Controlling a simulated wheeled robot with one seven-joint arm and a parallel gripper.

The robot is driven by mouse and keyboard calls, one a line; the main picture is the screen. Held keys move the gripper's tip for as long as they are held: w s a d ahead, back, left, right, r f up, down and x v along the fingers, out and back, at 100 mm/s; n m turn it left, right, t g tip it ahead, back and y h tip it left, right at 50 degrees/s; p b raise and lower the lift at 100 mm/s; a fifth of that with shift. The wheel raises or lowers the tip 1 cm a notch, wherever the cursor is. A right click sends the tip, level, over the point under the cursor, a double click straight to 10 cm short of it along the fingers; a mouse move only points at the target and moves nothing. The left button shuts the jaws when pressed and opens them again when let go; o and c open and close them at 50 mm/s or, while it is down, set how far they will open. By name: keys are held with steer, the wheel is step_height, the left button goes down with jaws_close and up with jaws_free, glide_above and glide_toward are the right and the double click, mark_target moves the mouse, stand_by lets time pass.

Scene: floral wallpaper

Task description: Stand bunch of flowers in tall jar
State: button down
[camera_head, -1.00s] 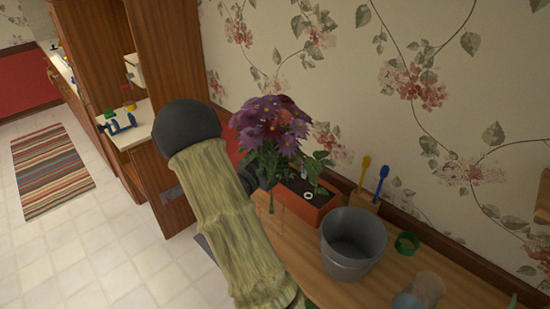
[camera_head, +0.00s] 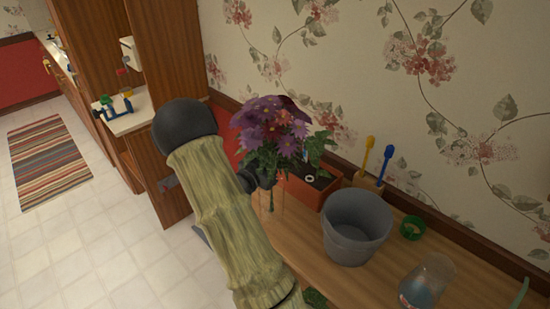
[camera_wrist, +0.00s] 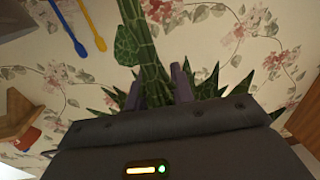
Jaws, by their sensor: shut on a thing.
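The bunch of flowers (camera_head: 270,128), purple blooms over green leaves, stands upright at the table's far left end. My gripper (camera_wrist: 160,85) is shut on its green stems (camera_wrist: 150,45), which pass between the two fingers in the wrist view. In the head view my arm hides most of the gripper. A tall clear glass jar (camera_head: 284,200) shows only as faint edges below the blooms. The lower stems appear within its outline, but I cannot tell for certain whether they are inside or behind it.
An orange planter box (camera_head: 305,192) sits close behind the jar. A grey bucket (camera_head: 357,230) stands to the right, with a holder of yellow and blue utensils (camera_head: 370,182) behind it. A green ring (camera_head: 412,228) and a clear jar (camera_head: 428,282) are further right. The wall (camera_head: 440,100) borders the table.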

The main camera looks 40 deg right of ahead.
step_height(320, 180, down, 2)
steer(key=shift+b, duration=0.6)
steer(key=c, duration=1.1)
jaws_free()
steer(key=s+a+b, duration=0.1)
steer(key=a, duration=0.4)
steer(key=s+a+b, duration=0.1)
steer(key=a, duration=0.5)
steer(key=s+a+b, duration=0.1)
steer(key=a, duration=0.5)
steer(key=shift+s, duration=0.15)
